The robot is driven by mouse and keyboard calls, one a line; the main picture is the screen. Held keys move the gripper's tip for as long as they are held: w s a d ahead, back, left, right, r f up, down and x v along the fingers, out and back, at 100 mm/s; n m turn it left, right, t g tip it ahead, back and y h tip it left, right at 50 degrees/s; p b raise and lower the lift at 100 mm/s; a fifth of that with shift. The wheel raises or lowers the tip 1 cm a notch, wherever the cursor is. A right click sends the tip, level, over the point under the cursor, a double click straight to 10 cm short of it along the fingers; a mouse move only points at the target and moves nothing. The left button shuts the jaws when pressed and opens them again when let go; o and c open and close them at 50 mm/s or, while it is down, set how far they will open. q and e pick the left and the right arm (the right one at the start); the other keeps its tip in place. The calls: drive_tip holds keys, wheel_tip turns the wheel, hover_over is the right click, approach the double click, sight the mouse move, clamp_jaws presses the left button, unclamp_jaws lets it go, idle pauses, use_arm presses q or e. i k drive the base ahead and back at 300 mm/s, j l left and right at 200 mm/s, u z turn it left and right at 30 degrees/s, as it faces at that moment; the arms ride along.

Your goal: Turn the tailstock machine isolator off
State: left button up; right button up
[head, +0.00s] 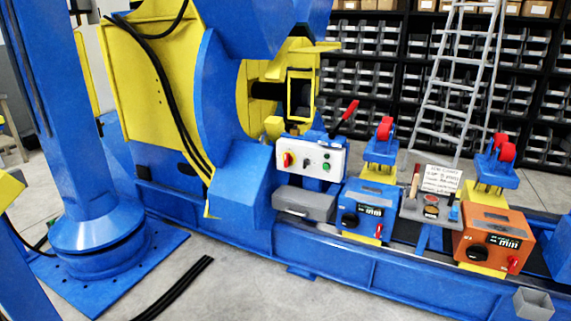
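A pale grey control box (311,158) is fixed on the blue machine at the centre. It carries a red rotary knob (287,159), which looks like an isolator switch, and several small buttons including a green one. A red-handled lever (348,112) slants up behind the box. I cannot tell for certain which switch is the tailstock machine isolator, and the knob's setting is too small to read. Neither of my grippers shows in the head view, and nothing touches the box.
A blue unit (366,212) and an orange unit (492,240), each with a dial, sit along the blue rail. A grey tray with a sign (441,179) stands between them. A blue column (88,130) stands left. A ladder (458,80) leans at the shelves. Black cables (174,288) lie on the floor.

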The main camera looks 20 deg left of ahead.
sight(288, 159)
drive_tip(key=i+j, duration=0.65)
drive_tip(key=i, duration=0.15)
